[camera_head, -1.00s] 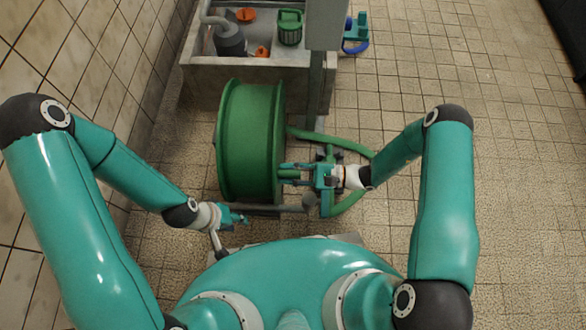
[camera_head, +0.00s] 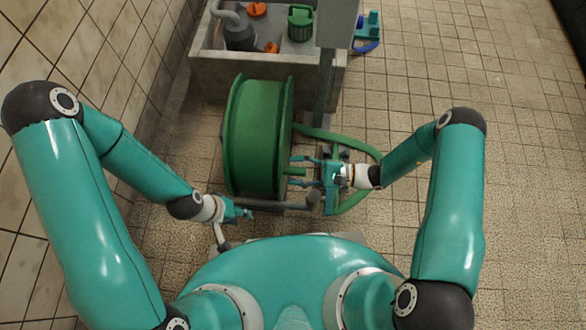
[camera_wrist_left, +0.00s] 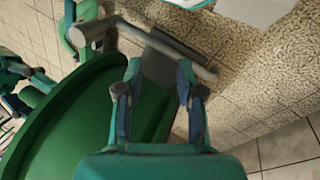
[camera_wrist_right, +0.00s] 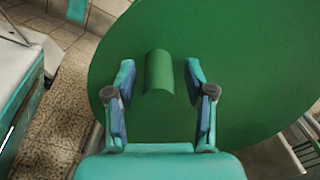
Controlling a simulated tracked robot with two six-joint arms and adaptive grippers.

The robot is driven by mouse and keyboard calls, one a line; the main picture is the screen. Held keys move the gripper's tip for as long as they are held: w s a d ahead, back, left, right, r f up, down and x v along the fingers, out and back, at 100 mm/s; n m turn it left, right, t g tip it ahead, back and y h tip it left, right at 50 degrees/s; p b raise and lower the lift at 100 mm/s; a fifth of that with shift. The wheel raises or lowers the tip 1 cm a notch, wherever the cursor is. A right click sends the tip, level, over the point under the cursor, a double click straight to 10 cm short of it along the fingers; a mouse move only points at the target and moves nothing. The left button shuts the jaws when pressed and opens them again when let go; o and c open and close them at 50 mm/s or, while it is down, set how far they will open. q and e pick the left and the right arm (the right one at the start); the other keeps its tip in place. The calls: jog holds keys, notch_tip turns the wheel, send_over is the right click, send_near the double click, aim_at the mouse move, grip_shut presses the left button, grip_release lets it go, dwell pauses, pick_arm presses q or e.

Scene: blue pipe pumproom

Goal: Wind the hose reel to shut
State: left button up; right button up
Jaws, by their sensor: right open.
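The green hose reel (camera_head: 257,135) stands ahead of me, with one round face toward the right. A green stub handle (camera_head: 294,172) sticks out from that face, and also shows in the right wrist view (camera_wrist_right: 160,73). My right gripper (camera_head: 293,172) is open, its fingers on either side of the stub with gaps. My left gripper (camera_head: 249,213) is low, near the reel's front edge. In the left wrist view its fingers (camera_wrist_left: 158,72) are apart, with a grey bracket and bar (camera_wrist_left: 165,50) behind them and the green reel disc beside them.
The green hose (camera_head: 350,143) loops over the tiled floor right of the reel. A grey post (camera_head: 325,90) and a concrete trough (camera_head: 205,80) stand behind it. The tiled wall is close on the left; the floor at the right is clear.

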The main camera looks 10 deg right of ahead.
jog(key=s+d, duration=0.2)
jog(key=d, duration=0.8)
jog(key=shift+d, duration=0.3)
jog(key=shift+s, duration=0.1)
